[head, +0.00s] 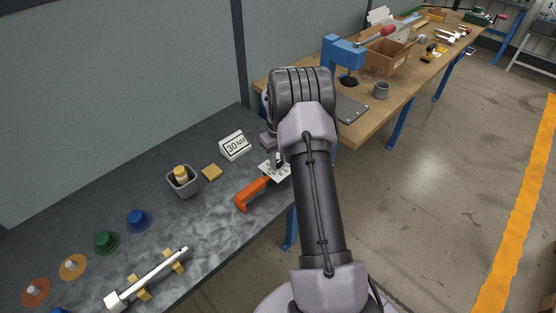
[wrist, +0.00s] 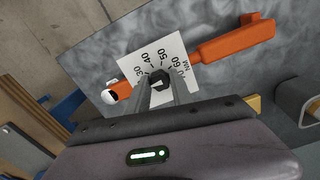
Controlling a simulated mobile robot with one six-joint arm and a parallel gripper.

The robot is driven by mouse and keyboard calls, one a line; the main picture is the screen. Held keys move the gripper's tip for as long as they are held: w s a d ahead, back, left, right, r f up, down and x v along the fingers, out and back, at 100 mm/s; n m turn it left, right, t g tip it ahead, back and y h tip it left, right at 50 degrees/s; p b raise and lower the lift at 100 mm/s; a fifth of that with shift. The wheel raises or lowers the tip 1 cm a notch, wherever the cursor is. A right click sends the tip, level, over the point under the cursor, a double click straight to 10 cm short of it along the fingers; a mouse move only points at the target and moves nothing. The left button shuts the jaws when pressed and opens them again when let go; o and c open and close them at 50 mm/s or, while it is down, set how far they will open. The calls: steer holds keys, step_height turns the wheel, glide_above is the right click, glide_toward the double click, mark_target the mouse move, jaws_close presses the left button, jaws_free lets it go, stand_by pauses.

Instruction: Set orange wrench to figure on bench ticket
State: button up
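The orange wrench (head: 251,192) lies on the dark bench; its long handle (wrist: 233,43) points to the upper right in the wrist view. A white dial plate (wrist: 187,77) on it carries the figures 30, 40, 50 and 60 and the letters NM. A black knob (wrist: 160,79) stands in the middle of the dial. My gripper (wrist: 159,84) has one finger on each side of the knob; I cannot tell whether they press on it. The knob's pointer setting is not readable. The bench ticket (head: 235,146), a white card, reads 30 NM.
A grey cup (head: 183,186) holding a tan part and a yellow block (head: 212,172) stand left of the wrench. Several coloured couplers, including a blue one (head: 138,220), and a silver bar (head: 150,278) on yellow rests are nearer. A wooden workbench (head: 365,128) adjoins at right.

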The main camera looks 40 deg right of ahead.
jaws_close()
steer(key=m, duration=0.3)
steer(key=shift+m, duration=0.4)
steer(key=shift+m+b, duration=0.45)
steer(key=shift+m, duration=1.45)
steer(key=o, duration=0.8)
jaws_free()
